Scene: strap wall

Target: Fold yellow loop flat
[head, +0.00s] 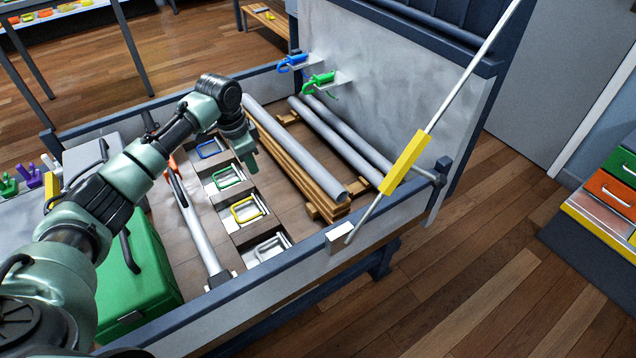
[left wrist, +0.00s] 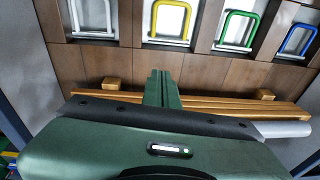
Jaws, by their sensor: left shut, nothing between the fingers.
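The yellow loop (head: 235,213) is a U-shaped handle on a pale plate in the row of coloured loops on the brown bed. My left gripper (head: 252,170) is shut and empty, beyond the row beside the green loop and apart from the yellow one. Its fingertips (left wrist: 161,72) point toward the row in the left wrist view, just short of the yellow loop's plate. My right gripper is out of view.
Neighbouring loops are green (head: 226,168), blue (head: 209,140) and grey (head: 262,250). Timber boards (head: 285,160) and grey pipes (head: 345,140) lie to the right. A long grey bar (head: 200,235) and a green box (head: 140,270) lie left. A pole with a yellow sleeve (head: 404,162) leans at right.

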